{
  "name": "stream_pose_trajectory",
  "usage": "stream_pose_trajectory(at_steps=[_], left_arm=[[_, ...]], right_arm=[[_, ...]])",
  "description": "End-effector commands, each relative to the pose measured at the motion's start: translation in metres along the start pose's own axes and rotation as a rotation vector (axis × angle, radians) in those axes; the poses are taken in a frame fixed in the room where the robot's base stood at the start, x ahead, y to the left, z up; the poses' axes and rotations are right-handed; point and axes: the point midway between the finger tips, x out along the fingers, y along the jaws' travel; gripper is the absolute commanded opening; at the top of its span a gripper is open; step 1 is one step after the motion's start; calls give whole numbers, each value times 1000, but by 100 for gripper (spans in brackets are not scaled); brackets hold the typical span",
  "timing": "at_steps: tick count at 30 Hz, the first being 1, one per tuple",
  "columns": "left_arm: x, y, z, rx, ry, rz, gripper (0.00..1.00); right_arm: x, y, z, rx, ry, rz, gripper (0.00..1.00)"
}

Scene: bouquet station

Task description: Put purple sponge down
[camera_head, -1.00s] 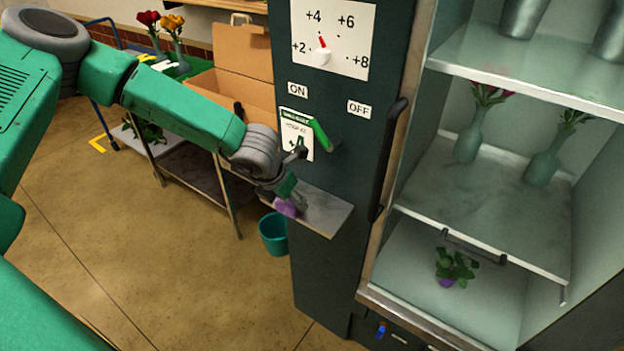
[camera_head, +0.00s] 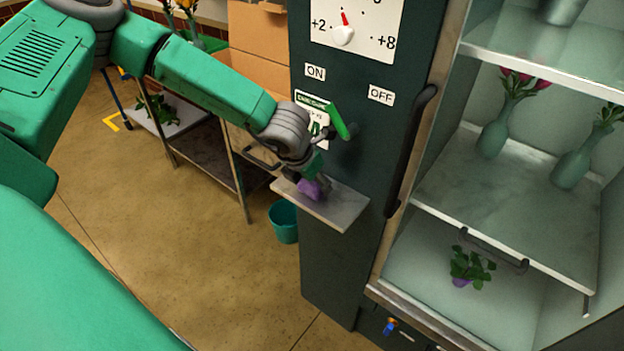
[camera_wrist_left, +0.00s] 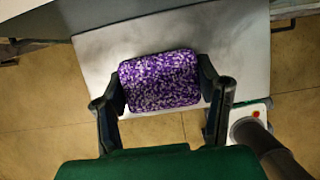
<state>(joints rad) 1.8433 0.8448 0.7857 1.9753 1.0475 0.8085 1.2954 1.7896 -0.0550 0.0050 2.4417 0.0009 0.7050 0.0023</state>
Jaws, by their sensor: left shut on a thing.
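The purple sponge (camera_head: 310,188) is a speckled block held between the fingers of my left gripper (camera_head: 308,180). In the left wrist view the sponge (camera_wrist_left: 160,80) sits between the two dark fingertips of the left gripper (camera_wrist_left: 162,88), which press on its sides. It is over a small pale shelf (camera_head: 342,207) fixed to the dark cabinet front; the shelf (camera_wrist_left: 105,55) fills much of the background in the wrist view. I cannot tell whether the sponge touches the shelf. My right gripper is not in view.
A green lever (camera_head: 338,121) sticks out just above the shelf. A teal bucket (camera_head: 284,222) stands on the floor below. To the right, the open cabinet holds vases (camera_head: 493,138) and a potted plant (camera_head: 466,268). A metal cart (camera_head: 205,165) stands at the left.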

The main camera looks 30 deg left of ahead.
Motion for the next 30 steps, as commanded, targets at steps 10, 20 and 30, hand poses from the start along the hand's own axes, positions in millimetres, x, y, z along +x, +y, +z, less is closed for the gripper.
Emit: stream_pose_trajectory(at_steps=[10,20,30], left_arm=[[1,4,-2,-1,-2,-3,78],[-16,3,-21,-1,0,-6,78],[-45,1,-89,-1,-1,-6,78]], right_arm=[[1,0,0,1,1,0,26],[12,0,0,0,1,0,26],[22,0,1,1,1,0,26]])
